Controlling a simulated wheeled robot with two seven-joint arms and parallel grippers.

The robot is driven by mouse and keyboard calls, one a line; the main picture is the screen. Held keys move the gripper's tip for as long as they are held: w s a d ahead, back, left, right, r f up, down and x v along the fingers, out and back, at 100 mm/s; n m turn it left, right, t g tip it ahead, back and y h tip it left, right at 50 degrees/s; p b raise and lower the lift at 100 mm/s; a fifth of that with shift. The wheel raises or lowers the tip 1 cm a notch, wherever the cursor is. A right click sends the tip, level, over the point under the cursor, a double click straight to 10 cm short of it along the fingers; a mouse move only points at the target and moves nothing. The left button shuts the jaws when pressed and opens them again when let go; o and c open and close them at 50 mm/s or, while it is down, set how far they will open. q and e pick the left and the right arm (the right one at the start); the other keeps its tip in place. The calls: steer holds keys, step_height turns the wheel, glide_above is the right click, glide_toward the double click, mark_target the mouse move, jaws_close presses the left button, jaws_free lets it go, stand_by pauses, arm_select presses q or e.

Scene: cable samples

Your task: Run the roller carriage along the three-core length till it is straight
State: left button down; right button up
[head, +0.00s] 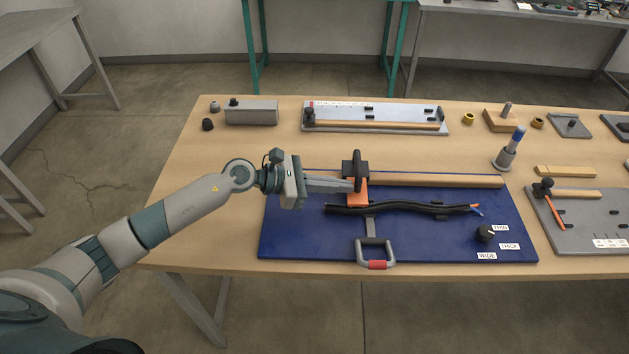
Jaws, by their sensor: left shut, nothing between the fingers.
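The roller carriage (357,194) is an orange block with a dark upright handle, near the left end of a wooden rail on the blue board (290,235). The three-core length (410,207) is a black cable lying in front of the rail, visibly wavy, with orange and blue core ends showing at its right. My left gripper (350,186) comes in from the left with its fingers shut and empty. Its tips are at the left side of the carriage; I cannot tell whether they touch it. My right gripper is not in view.
A handle with a red grip (377,264) stands at the board's front edge. A black knob (486,233) with labels THIN, THICK and WIDE is at the right. A grey plate (375,113) lies behind, and a blue-topped post (510,147) stands right of it.

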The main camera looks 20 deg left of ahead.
arm_select(q)
steer(key=w+d+p, duration=0.1)
steer(key=d, duration=0.4)
steer(key=w+d+p, duration=0.1)
steer(key=w+d, duration=0.1)
steer(key=d, duration=0.4)
steer(key=w+d+p, duration=0.1)
steer(key=w+d, duration=0.1)
steer(key=d, duration=0.4)
steer(key=shift+d+r, duration=0.2)
steer(key=shift+d, duration=0.05)
steer(key=w+d, duration=0.1)
steer(key=d, duration=0.4)
steer(key=w+d, duration=0.2)
steer(key=d, duration=0.3)
steer(key=w+d+b, duration=0.1)
steer(key=d, duration=0.3)
steer(key=shift+w+d+f, duration=0.15)
steer(key=shift+d+f, duration=0.05)
steer(key=shift+d, duration=0.2)
steer(key=shift+a, duration=0.1)
